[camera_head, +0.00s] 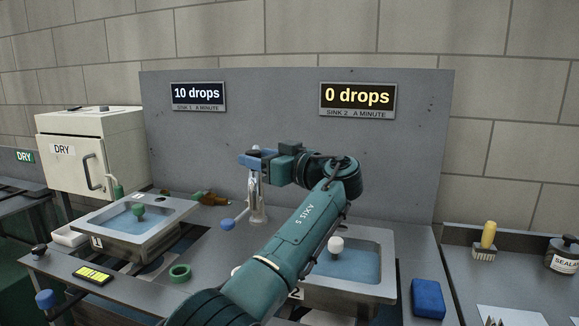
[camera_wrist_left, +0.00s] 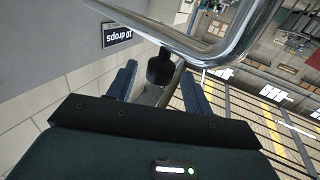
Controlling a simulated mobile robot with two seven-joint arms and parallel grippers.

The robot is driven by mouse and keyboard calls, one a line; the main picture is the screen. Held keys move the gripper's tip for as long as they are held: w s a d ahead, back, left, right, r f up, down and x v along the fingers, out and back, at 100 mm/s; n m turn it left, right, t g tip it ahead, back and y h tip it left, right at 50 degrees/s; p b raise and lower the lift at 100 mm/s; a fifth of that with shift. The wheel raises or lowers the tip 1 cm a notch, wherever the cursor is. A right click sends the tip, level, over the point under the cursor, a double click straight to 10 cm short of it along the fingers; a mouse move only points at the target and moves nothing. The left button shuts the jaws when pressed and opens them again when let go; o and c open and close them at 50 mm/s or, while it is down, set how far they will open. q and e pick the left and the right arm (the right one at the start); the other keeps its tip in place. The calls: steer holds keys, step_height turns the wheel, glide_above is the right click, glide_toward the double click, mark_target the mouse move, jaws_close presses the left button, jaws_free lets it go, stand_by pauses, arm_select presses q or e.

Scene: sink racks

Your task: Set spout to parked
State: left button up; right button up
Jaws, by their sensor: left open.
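The chrome faucet column (camera_head: 254,192) stands between the two sinks, in front of the grey back panel. The chrome spout pipe (camera_wrist_left: 200,48) curves across the top of the left wrist view. A black knob-like piece (camera_wrist_left: 160,70) shows there between my blue finger pads. My left gripper (camera_head: 257,160) is open at the top of the column, and also shows in the left wrist view (camera_wrist_left: 158,88). I cannot tell whether the pads touch the black piece. My gripper and arm hide part of the spout in the head view. My right gripper is not in view.
Sink 1 (camera_head: 182,212) is at left and sink 2 (camera_head: 385,262) at right, partly behind my arm. Signs read "10 drops" (camera_head: 197,95) and "0 drops" (camera_head: 357,98). A green ring (camera_head: 180,272), yellow device (camera_head: 92,275) and blue sponge (camera_head: 428,298) lie on the counter.

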arm_select(q)
steer(key=v, duration=1.1)
